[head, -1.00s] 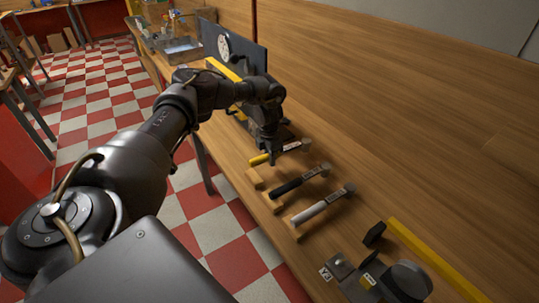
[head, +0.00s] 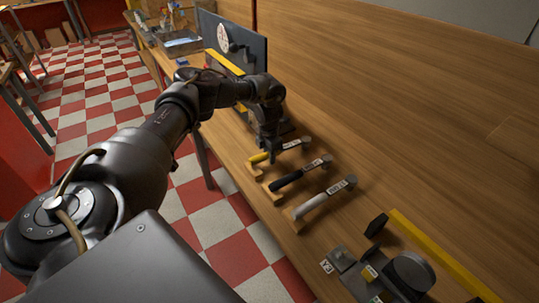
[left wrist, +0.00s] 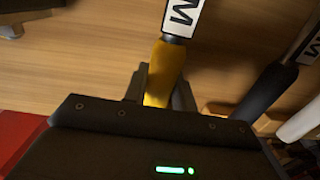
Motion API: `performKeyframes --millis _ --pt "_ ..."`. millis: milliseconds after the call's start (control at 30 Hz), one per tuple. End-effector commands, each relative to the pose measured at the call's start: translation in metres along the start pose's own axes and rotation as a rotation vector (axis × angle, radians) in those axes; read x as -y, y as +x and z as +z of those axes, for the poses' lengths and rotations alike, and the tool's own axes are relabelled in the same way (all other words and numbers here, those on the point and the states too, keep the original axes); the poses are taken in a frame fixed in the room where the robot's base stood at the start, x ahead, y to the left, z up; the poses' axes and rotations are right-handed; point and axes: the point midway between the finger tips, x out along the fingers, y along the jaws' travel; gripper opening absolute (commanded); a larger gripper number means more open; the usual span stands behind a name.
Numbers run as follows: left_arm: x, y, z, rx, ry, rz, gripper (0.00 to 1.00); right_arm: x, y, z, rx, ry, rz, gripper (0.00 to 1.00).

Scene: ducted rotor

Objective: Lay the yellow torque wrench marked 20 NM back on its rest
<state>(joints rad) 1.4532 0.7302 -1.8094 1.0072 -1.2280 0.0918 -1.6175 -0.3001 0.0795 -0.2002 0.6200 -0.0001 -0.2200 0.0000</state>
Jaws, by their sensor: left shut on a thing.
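The yellow-handled torque wrench (head: 259,157) is at the bench's left edge in the head view, its grey head pointing right. In the left wrist view its yellow handle (left wrist: 164,75) lies between the fingers; its white label shows only an "M", so the 20 is not readable. My left gripper (head: 268,153) is shut on the handle from above; its fingers also show in the left wrist view (left wrist: 160,92). A wooden rest block (head: 254,169) is just below the handle end. I cannot tell whether they touch. My right gripper is not seen.
A black-handled wrench (head: 300,175) and a white-handled wrench (head: 322,199) lie close by, nearer me, on wooden blocks. A yellow bar (head: 440,252) and a dark fixture (head: 410,270) are at the lower right. A grey panel (head: 246,50) stands behind my arm.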

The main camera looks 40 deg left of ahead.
Motion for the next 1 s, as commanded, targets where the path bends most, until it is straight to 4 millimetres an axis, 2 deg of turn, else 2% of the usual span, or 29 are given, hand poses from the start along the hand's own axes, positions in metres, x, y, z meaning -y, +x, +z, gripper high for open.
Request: performKeyframes --millis 267,300,467,767,867,1000 --pt "0.000 0.001 0.001 0.002 0.000 0.000 0.00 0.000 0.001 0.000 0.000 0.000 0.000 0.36" --pt "0.000 0.001 0.001 0.002 0.000 0.000 0.30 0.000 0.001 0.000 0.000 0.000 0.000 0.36" --pt "0.000 0.001 0.001 0.001 0.000 0.000 0.51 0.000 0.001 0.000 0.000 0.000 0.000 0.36" --pt "0.000 0.001 0.000 0.000 0.000 0.000 0.52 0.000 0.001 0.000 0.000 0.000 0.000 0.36" --pt "0.000 -0.007 0.001 0.002 0.001 0.000 0.52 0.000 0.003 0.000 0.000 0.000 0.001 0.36" --pt "0.000 -0.031 0.001 0.005 0.001 0.000 0.52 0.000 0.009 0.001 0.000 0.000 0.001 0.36"
